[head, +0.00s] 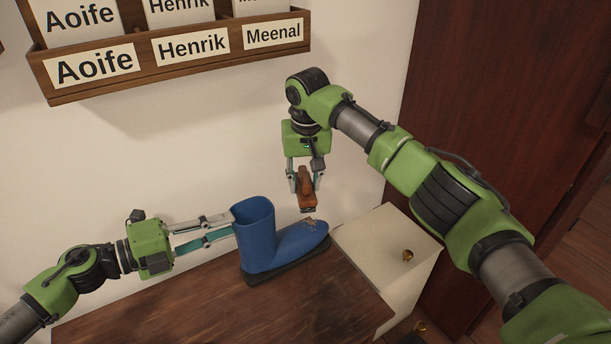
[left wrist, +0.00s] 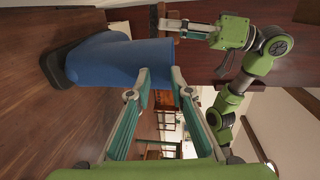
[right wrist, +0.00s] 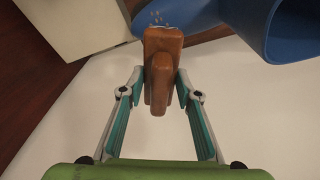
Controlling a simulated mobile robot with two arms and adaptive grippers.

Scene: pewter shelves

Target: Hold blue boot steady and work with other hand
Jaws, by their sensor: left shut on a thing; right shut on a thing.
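The blue boot (head: 257,235) stands upright on the brown wooden top (head: 215,305), its toe pointing right. Brown specks (head: 310,224) mark the top of its toe. My left gripper (head: 234,222) is shut on the boot's shaft at the upper rim; the left wrist view shows the boot (left wrist: 115,60) at the fingertips. My right gripper (head: 305,188) is shut on a brown wooden brush (head: 306,190), held above the toe. In the right wrist view the brush (right wrist: 162,65) sits between the fingers, with its far end close to the specks; whether it touches the boot is unclear.
A cream cabinet (head: 385,250) with a brass knob (head: 408,256) stands right of the boot. A wooden wall rack (head: 180,65) with name labels hangs above. A dark red-brown door (head: 480,100) is at the right. The wooden top in front of the boot is clear.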

